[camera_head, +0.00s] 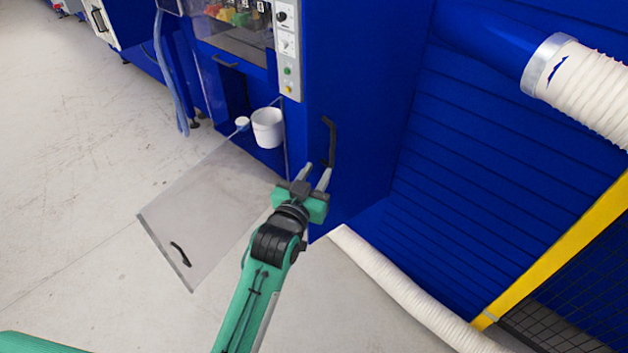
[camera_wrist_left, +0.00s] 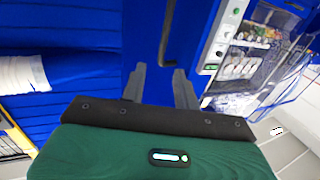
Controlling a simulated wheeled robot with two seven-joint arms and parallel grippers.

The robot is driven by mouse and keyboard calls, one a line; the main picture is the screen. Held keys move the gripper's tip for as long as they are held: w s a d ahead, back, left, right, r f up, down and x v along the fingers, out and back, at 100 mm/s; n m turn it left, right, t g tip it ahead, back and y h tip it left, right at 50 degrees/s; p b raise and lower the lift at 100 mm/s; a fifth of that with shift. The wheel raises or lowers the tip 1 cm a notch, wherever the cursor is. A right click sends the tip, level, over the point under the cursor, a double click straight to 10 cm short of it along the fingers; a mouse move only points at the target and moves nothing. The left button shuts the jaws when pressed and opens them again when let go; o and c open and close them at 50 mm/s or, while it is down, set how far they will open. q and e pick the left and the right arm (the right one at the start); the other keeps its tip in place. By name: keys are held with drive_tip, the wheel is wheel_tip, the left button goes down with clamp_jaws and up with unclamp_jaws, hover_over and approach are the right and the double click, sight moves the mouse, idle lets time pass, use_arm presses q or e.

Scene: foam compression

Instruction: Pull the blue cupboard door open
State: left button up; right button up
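The blue cupboard door (camera_head: 350,75) stands upright in the middle of the head view, with a black vertical bar handle (camera_head: 330,142) on its face. The handle also shows in the left wrist view (camera_wrist_left: 164,35), running down toward the gap between my fingertips. My left gripper (camera_head: 316,172) is open and empty, with its fingers pointing at the handle's lower end. In the left wrist view, its two grey fingertips (camera_wrist_left: 160,72) stand on either side of the handle's line. I cannot tell whether they touch the handle. My right gripper is not in view.
A clear panel with a dark handle (camera_head: 165,215) extends out low to the left. A white bucket (camera_head: 267,128) is left of the door, below a grey control strip (camera_head: 287,50). A white hose (camera_head: 400,290) lies along the floor at right, near a yellow frame (camera_head: 560,250).

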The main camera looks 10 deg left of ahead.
use_arm(q)
drive_tip(key=shift+s, duration=0.35)
